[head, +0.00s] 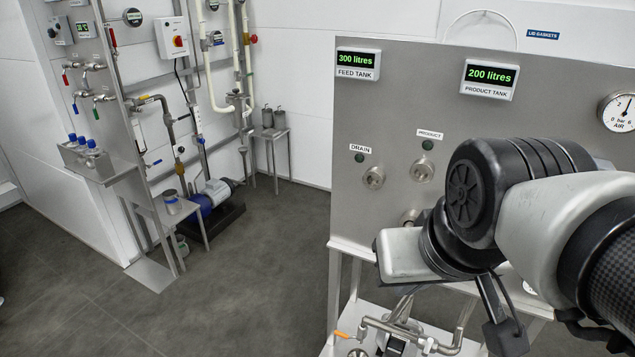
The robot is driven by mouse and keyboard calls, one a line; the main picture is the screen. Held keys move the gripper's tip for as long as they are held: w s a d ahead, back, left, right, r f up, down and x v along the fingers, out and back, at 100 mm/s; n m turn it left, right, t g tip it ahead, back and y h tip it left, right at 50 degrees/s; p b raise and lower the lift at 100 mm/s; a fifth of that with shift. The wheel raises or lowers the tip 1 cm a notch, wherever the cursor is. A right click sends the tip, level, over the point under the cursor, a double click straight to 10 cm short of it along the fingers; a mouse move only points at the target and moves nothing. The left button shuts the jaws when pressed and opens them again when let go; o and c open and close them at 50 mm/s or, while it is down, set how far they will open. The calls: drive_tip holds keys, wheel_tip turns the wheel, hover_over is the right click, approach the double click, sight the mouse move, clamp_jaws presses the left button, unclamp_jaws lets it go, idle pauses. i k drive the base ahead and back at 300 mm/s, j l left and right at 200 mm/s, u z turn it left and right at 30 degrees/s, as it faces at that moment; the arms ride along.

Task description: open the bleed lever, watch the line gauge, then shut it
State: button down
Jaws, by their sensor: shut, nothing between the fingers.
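An orange-tipped lever (343,334) sits on the steel pipework at the bottom centre, below the grey tank panel. I cannot read which lever it is. The rim of a round dial (358,353) shows just under it, cut by the frame's bottom edge; its reading is hidden. My arm comes in from the right and covers part of the panel. My gripper (506,337) appears as dark finger parts below the wrist, right of the pipework and apart from the orange lever. It is shut and empty; its fingertips are hard to make out.
The tank panel (400,110) carries a feed tank display (357,64) reading 300 litres, a product tank display (489,78) reading 200 litres, and an air gauge (618,112). A pump (212,193) and pipes stand at the left wall. The floor (255,270) between is clear.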

sight(359, 339)
drive_tip(key=j+z, duration=0.25)
drive_tip(key=j, duration=0.15)
drive_tip(key=j+z, duration=0.25)
drive_tip(key=j, duration=0.2)
drive_tip(key=z, duration=1.3)
drive_tip(key=j, duration=0.45)
drive_tip(key=k+j+z, duration=0.15)
drive_tip(key=j, duration=0.3)
drive_tip(key=k+j, duration=0.1)
drive_tip(key=j, duration=0.3)
drive_tip(key=k+j+z, duration=0.1)
drive_tip(key=j, duration=0.35)
drive_tip(key=k+j+z, duration=0.1)
drive_tip(key=j, duration=0.3)
drive_tip(key=k+j, duration=0.1)
drive_tip(key=j, duration=0.35)
drive_tip(key=z, duration=0.05)
